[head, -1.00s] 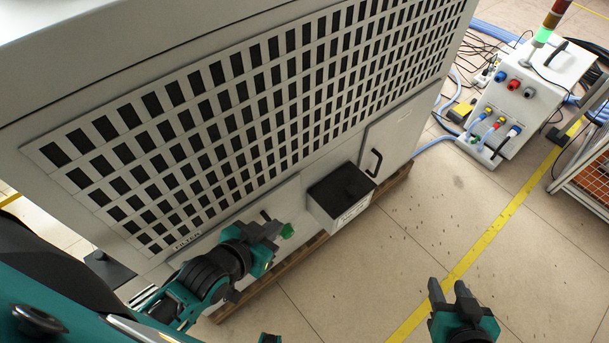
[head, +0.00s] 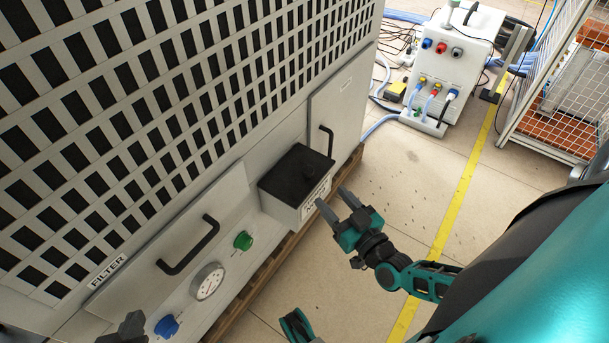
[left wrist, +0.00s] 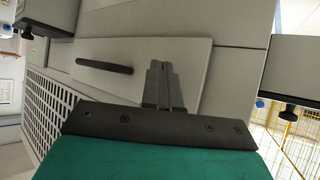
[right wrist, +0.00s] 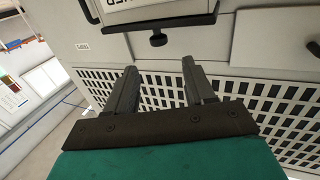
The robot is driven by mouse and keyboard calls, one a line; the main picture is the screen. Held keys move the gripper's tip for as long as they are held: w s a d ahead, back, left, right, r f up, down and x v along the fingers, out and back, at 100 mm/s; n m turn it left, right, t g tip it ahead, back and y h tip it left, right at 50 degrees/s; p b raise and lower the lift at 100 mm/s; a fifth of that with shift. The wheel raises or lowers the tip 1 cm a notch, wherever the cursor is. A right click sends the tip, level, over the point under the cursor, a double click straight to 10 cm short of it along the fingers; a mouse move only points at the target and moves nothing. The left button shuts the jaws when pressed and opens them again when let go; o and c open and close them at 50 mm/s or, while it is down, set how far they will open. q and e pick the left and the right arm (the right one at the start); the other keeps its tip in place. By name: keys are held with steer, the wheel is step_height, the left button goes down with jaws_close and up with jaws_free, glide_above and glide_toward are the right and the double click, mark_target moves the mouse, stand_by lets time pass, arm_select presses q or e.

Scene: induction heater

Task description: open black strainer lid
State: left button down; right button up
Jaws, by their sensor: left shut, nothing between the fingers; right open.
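The black strainer lid (head: 289,180) lies closed on a light grey box (head: 288,210) fixed to the machine's side. A black knob (head: 310,174) stands on it. In the right wrist view the lid (right wrist: 160,22) and its knob (right wrist: 158,40) appear upside down at the top. My right gripper (head: 333,200) is open and empty, just right of and in front of the box, apart from the lid. Its fingers (right wrist: 160,75) point towards the box.
Left of the box are a black handle (head: 188,246), a green knob (head: 243,240), a gauge (head: 208,281) and a blue knob (head: 167,325). A cabinet door handle (head: 327,141) is just beyond the box. The floor on the right is clear up to a wire cage (head: 560,90).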

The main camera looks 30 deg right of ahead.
mark_target(311, 173)
steer(key=w+b, duration=0.3)
steer(key=w, duration=0.9)
steer(key=shift+w+f+b, duration=0.1)
steer(key=shift+b, duration=0.2)
arm_select(q)
steer(key=shift+w+d+f+h, duration=0.15)
steer(key=shift+d+f, duration=0.1)
steer(key=shift+f, duration=0.2)
steer(key=shift+w+d+f+h, duration=0.15)
steer(key=shift+d+f, duration=0.1)
steer(key=shift+f, duration=0.15)
arm_select(e)
steer(key=shift+w, duration=0.45)
arm_select(q)
steer(key=shift+s, duration=0.1)
arm_select(e)
steer(key=c, duration=0.9)
jaws_close()
arm_select(q)
steer(key=shift+s+a+f, duration=0.1)
